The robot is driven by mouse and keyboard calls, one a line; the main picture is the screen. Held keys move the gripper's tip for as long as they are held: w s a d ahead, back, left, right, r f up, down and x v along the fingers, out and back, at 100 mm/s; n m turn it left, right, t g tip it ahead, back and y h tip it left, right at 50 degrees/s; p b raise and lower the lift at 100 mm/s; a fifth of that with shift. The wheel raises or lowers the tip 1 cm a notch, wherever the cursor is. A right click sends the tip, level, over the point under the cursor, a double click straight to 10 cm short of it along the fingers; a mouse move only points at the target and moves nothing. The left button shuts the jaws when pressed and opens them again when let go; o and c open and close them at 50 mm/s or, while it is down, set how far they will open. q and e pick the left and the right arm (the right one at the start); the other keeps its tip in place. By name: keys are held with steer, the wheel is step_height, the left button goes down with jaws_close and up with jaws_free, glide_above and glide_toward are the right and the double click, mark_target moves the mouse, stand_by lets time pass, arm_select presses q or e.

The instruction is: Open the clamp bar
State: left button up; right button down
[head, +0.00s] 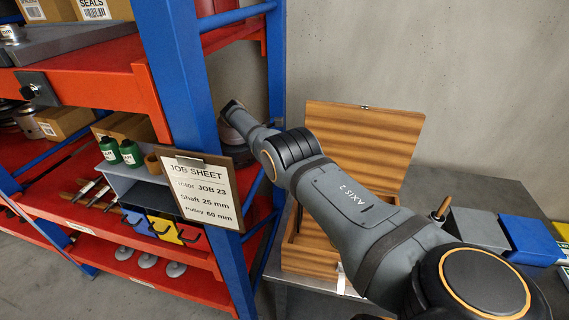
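I cannot pick out the clamp bar with certainty in the head view. A dark block with a round knob (35,89) sits at the front edge of the rack's upper red shelf, at the far left; I cannot tell whether it belongs to a clamp. My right arm reaches from the lower right across to the rack's blue post. My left gripper is out of view.
A red and blue rack (190,80) fills the left, with a job sheet (203,193) on a clipboard. Behind my arm, an open wooden box (365,140) sits on a grey table with grey and blue bins (530,238).

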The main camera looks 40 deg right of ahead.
steer(key=shift+s+f, duration=0.15)
steer(key=shift+s, duration=0.05)
steer(key=c, duration=1.3)
jaws_free()
steer(key=shift+o, duration=1.4)
steer(key=shift+d, duration=0.1)
steer(key=shift+w, duration=0.1)
